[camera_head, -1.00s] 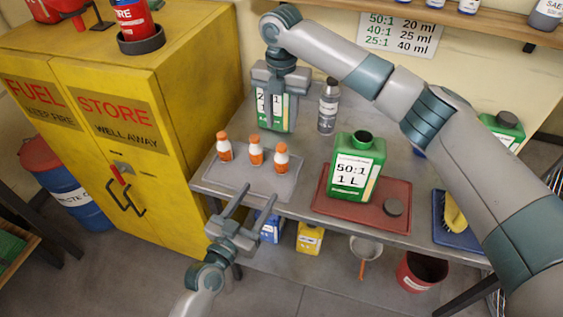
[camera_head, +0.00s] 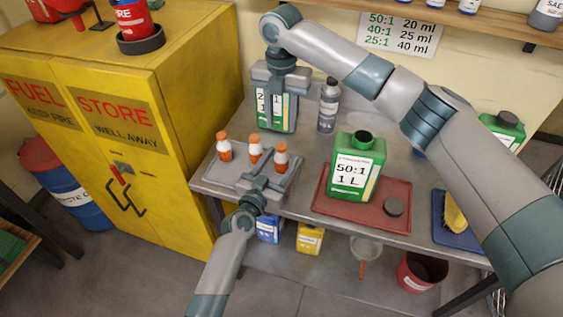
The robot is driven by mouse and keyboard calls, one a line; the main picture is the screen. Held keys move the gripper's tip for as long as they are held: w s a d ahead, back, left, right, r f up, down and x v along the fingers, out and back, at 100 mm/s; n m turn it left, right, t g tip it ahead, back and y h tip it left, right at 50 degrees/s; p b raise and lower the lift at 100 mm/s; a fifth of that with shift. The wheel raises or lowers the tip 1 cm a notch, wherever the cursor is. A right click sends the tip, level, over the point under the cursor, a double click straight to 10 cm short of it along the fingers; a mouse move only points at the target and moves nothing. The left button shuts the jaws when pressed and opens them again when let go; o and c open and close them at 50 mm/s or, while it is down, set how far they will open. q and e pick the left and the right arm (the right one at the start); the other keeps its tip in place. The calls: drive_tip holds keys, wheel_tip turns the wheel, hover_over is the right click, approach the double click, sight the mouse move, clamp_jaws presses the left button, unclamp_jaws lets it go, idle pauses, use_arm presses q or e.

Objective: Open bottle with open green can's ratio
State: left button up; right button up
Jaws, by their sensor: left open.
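The open green can (camera_head: 356,170), labelled 50:1 1 L, stands on a red tray (camera_head: 322,203) with its dark mouth uncovered. A dark round cap (camera_head: 393,207) lies beside it. Three small white-and-orange bottles stand on a grey tray (camera_head: 222,180): left (camera_head: 224,147), middle (camera_head: 255,148) and right (camera_head: 281,158). Their markings are too small to read. My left gripper (camera_head: 268,166) is open, low at the tray's front, close to the middle and right bottles; contact is unclear. My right gripper (camera_head: 277,98) is at another green can (camera_head: 289,113) at the back, one finger before its label; its grip is unclear.
A grey bottle (camera_head: 328,105) stands close right of the back can. A wall sign (camera_head: 400,34) lists 50:1 20 ml, 40:1 25 ml, 25:1 40 ml. A yellow cabinet (camera_head: 175,85) borders the bench left. My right arm crosses above the bench's right side.

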use_arm(q)
drive_tip(key=shift+w+d, duration=0.15)
drive_tip(key=shift+w, duration=0.2)
clamp_jaws()
